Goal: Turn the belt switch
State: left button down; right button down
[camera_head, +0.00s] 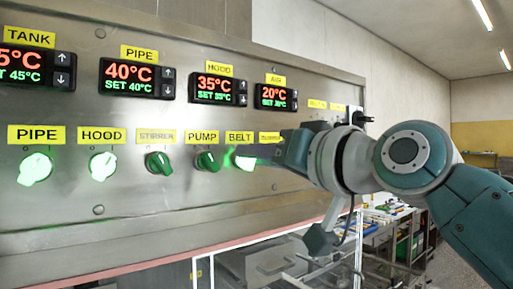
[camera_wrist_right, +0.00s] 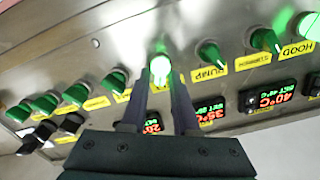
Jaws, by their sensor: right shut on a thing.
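The belt switch (camera_head: 243,158) is a green knob under the yellow BELT label (camera_head: 239,137) on the steel panel, and it glows bright green. My right gripper (camera_head: 262,155) reaches in from the right and is shut on the belt switch. In the right wrist view the glowing knob (camera_wrist_right: 159,69) sits between the two dark fingertips (camera_wrist_right: 160,82). The exact angle of the knob is hard to tell through the glow. My left gripper is not in view.
The pump switch (camera_head: 207,161) and stirrer switch (camera_head: 158,163) are unlit, close on the left. The hood switch (camera_head: 103,166) and pipe switch (camera_head: 35,169) glow. Several more unlit green knobs (camera_wrist_right: 76,94) and black knobs (camera_wrist_right: 44,130) show in the wrist view. Temperature displays (camera_head: 217,89) sit above.

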jog(key=shift+m, duration=0.6)
jog(key=c, duration=0.9)
grip_release()
jog(key=b+v, duration=0.3)
jog(key=v, duration=0.7)
jog(key=shift+w, duration=0.1)
